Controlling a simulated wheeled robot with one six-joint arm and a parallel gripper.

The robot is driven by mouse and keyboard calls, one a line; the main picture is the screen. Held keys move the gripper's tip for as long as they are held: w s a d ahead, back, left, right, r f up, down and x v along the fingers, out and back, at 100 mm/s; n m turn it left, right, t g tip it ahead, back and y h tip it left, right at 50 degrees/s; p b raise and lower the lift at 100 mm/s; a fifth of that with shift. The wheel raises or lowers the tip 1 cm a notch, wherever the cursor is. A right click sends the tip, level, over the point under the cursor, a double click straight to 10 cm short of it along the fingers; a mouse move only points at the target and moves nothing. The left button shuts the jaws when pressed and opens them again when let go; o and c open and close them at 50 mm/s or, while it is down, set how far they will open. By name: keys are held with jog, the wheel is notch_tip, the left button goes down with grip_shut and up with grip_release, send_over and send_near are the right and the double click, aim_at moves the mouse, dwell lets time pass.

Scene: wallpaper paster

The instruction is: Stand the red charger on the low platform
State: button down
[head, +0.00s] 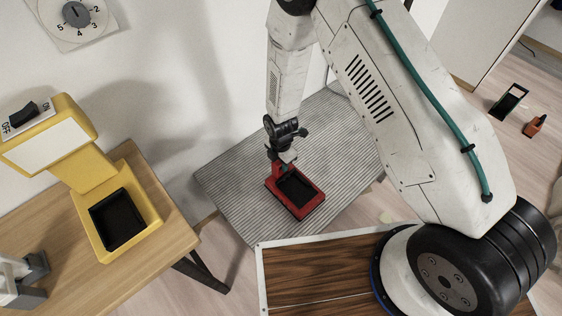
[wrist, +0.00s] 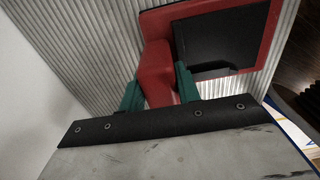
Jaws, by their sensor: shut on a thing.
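The red charger (head: 314,209) has a black recessed top and is at the grey ribbed low platform (head: 222,185) in the head view. It looks upright, base down; whether its base touches the platform I cannot tell for sure. My gripper (head: 280,165) is above its back end. In the wrist view my gripper (wrist: 160,90) has its green fingers on both sides of the red neck of the charger (wrist: 155,60), shut on it. The black recess fills the upper right there, over the ribbed platform (wrist: 75,45).
A wooden table (head: 160,258) at left holds a yellow charger (head: 142,237) with an ON/OFF switch. A dial (head: 75,14) is on the white wall. A dark wood-grained top (head: 310,278) lies in front. Small green and orange items (head: 535,126) are on the floor at right.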

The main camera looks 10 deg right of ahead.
jog(key=shift+f, duration=0.1)
jog(key=c, duration=1)
grip_release()
